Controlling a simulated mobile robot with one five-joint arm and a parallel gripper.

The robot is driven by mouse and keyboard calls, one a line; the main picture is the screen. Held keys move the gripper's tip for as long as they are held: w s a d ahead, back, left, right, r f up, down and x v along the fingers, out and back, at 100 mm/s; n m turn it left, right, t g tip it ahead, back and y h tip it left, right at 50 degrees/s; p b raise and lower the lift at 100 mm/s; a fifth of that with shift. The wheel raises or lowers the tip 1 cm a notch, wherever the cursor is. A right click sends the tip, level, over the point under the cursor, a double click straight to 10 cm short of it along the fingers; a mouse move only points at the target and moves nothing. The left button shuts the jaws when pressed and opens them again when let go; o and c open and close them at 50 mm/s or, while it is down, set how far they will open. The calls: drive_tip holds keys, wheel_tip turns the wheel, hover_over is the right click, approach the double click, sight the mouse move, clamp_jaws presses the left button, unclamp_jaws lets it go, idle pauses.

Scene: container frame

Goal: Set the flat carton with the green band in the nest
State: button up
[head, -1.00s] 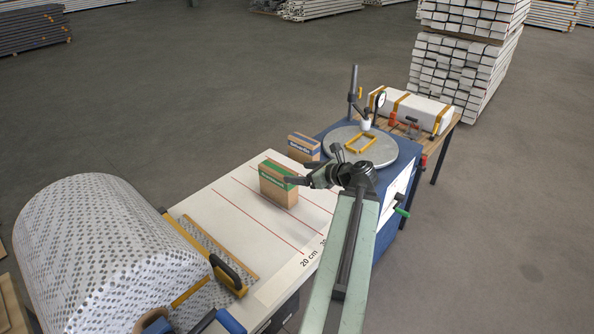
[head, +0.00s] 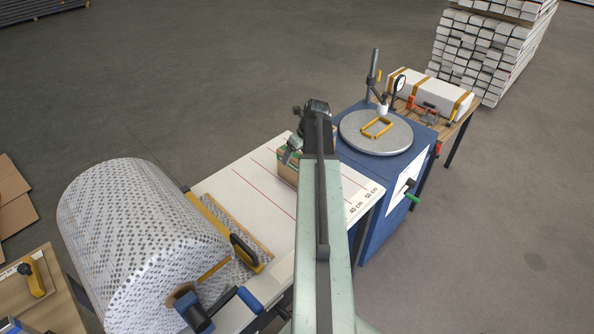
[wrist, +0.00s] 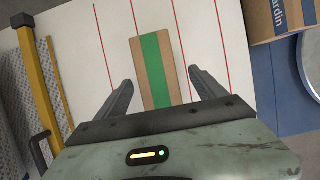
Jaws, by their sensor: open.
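The carton with the green band (wrist: 154,70) stands on the white table with red lines, seen from above in the wrist view. In the head view it (head: 287,171) is partly hidden behind my arm. My gripper (wrist: 161,82) is open, with one finger on each side of the carton's near part and gaps on both sides. The gripper is above or around the carton; its height is unclear. The nest, a yellow rectangular frame (head: 377,128), lies on the round grey plate (head: 362,145) of the blue stand and looks empty.
A brown carton with a blue band (wrist: 282,22) stands to the right in the wrist view. A post with a dial gauge (head: 400,84) rises behind the nest. A large patterned roll (head: 140,225) and a yellow bar (wrist: 41,85) lie to the left.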

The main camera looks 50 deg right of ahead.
sight(289, 173)
drive_tip(key=shift+s+b+x, duration=0.15)
drive_tip(key=shift+b+x, duration=1.05)
drive_tip(key=shift+x, duration=0.05)
drive_tip(key=shift+s+b+x, duration=0.2)
drive_tip(key=shift+b+x, duration=1)
drive_tip(key=shift+x, duration=0.05)
drive_tip(key=shift+a+f, duration=0.15)
drive_tip(key=shift+f, duration=0.3)
clamp_jaws()
drive_tip(key=shift+r, duration=0.1)
